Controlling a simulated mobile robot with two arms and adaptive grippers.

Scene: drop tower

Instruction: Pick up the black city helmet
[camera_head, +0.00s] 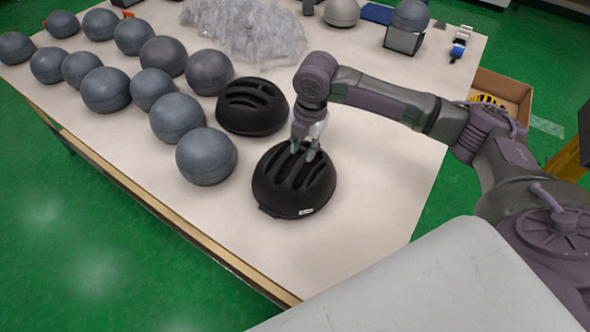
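Two black vented helmets are on the white table (385,215). The nearer black helmet (290,195) sits dome up, with a small white label on its front rim. The other black helmet (252,108) sits behind it and to the left. My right gripper (306,155) points down at the top of the nearer helmet, with its fingertips at the vents. The fingers look apart, but I cannot tell whether they touch or grip a rib. My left gripper is not in view.
Several grey ball-like headforms (206,156) stand in rows on the left of the table. Clear plastic bags (245,35) lie at the back. A cardboard box (505,90) stands beyond the right edge. The table's front right is clear.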

